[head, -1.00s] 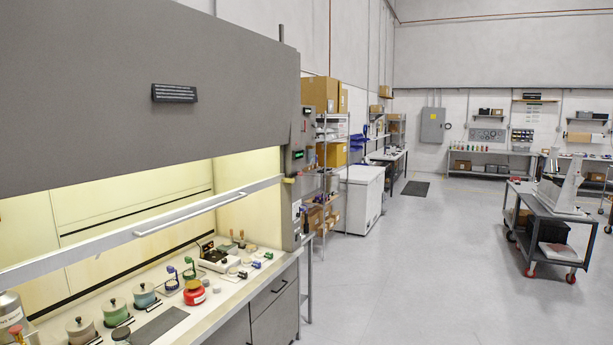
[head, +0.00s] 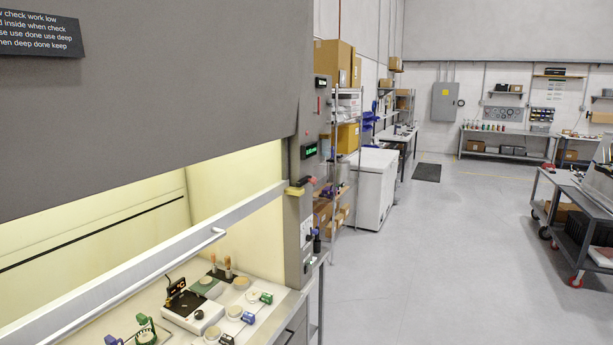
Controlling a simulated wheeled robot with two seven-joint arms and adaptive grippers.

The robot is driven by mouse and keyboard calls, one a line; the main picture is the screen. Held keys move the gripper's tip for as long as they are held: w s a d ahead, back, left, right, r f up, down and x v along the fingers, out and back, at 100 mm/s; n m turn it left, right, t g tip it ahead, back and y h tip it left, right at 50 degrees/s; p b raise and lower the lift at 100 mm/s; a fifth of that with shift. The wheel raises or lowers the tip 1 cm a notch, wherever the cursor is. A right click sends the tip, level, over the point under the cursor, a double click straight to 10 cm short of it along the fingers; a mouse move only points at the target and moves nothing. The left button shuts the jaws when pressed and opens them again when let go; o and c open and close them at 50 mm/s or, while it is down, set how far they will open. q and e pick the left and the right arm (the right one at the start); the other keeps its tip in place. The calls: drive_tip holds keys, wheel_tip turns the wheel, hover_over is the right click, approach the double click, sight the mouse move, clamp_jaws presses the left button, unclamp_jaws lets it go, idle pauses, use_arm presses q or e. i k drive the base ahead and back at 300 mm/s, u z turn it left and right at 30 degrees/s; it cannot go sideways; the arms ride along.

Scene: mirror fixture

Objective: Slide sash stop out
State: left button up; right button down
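A small yellow block (head: 294,191), which looks like the sash stop, sits on the right post of the fume hood at the right end of the sash (head: 150,252). A dark part with a red tip adjoins it on the right. The sash is partly raised, with a long light handle bar (head: 165,282) along its front. Whether the yellow block touches the sash edge is too small to tell. Neither of my grippers is in view.
Inside the hood, a white hotplate-like device (head: 192,312), small dishes and colored clamps stand on the worktop. Shelving (head: 345,140) and a white chest (head: 374,188) stand beyond the hood. A cart (head: 580,215) stands far right. The middle floor is clear.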

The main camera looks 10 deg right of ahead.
sight(313, 180)
drive_tip(key=i, duration=0.95)
drive_tip(key=u, duration=0.55)
drive_tip(key=i, duration=0.5)
